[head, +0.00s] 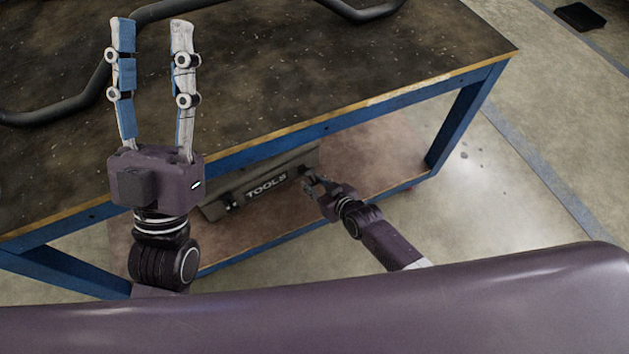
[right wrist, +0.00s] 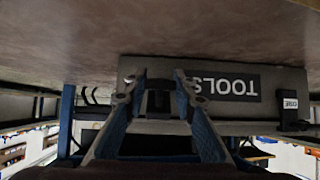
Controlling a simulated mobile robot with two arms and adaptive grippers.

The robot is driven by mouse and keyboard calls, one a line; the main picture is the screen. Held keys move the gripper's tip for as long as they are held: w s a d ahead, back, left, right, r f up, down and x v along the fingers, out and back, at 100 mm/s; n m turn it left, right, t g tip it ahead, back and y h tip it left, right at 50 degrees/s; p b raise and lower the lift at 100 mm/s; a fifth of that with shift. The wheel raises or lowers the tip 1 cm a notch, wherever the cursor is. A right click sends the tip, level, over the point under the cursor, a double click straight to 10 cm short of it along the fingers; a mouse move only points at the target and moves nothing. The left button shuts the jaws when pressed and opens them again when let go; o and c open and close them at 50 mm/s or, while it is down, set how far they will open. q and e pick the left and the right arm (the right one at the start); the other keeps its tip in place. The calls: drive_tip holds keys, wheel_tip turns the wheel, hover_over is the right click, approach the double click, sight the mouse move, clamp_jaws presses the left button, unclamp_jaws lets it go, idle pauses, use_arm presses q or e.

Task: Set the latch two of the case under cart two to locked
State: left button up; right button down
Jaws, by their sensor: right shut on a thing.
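The grey case (head: 225,205) marked TOOLS lies on the lower shelf of the blue-framed cart, under its dark top. In the right wrist view the case (right wrist: 230,72) appears upside down. A dark latch labelled ONE (right wrist: 290,110) is at its right there. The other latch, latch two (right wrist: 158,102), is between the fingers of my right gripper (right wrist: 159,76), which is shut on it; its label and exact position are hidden. In the head view my right gripper (head: 312,182) is at the case's right end. My left gripper (head: 152,22) is open and empty above the cart top.
The cart's dark worktop (head: 330,70) overhangs the case, with a blue leg (head: 465,115) at the right. A black curved bar (head: 60,112) lies on the worktop. The shelf (head: 375,155) is bare right of the case. Open floor is to the right, with a dark object (head: 580,17) far off.

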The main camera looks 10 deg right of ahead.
use_arm(q)
drive_tip(key=shift+w+d+f+g+y, duration=0.15)
drive_tip(key=shift+w+f+g+y, duration=0.35)
drive_tip(key=shift+w+f+g, duration=0.45)
drive_tip(key=shift+w+f, duration=0.1)
drive_tip(key=shift+w, duration=0.1)
use_arm(e)
drive_tip(key=c, duration=1.6)
unclamp_jaws()
drive_tip(key=v, duration=1.2)
